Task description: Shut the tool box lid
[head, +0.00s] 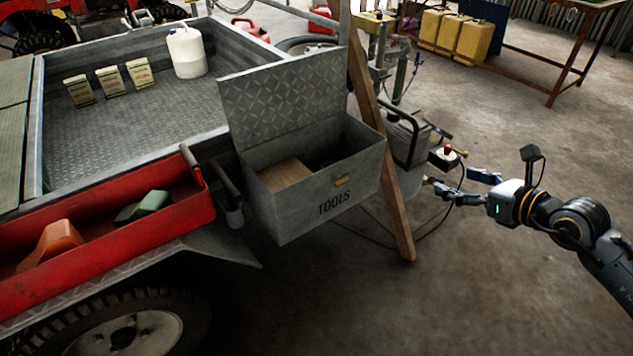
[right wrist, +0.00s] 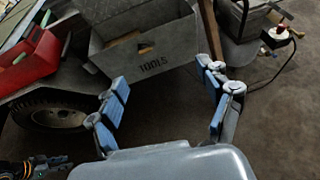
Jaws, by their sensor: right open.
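The grey metal tool box (head: 312,198), marked TOOLS, is mounted at the trailer's corner. Its diamond-plate lid (head: 285,90) stands up, open, at the back of the box. A brown block-like item lies inside, and the rest of the inside is dark. My right gripper (head: 462,186) is open and empty, to the right of the box and apart from it. In the right wrist view the box front (right wrist: 150,50) shows ahead, beyond the spread fingers (right wrist: 165,90). My left gripper is not in the head view.
A wooden plank (head: 380,150) leans upright along the box's right side. Behind it stand a pump-like machine (head: 405,135) and a cable. A red tray (head: 110,225) hangs on the trailer at left. The floor in front of the box is clear.

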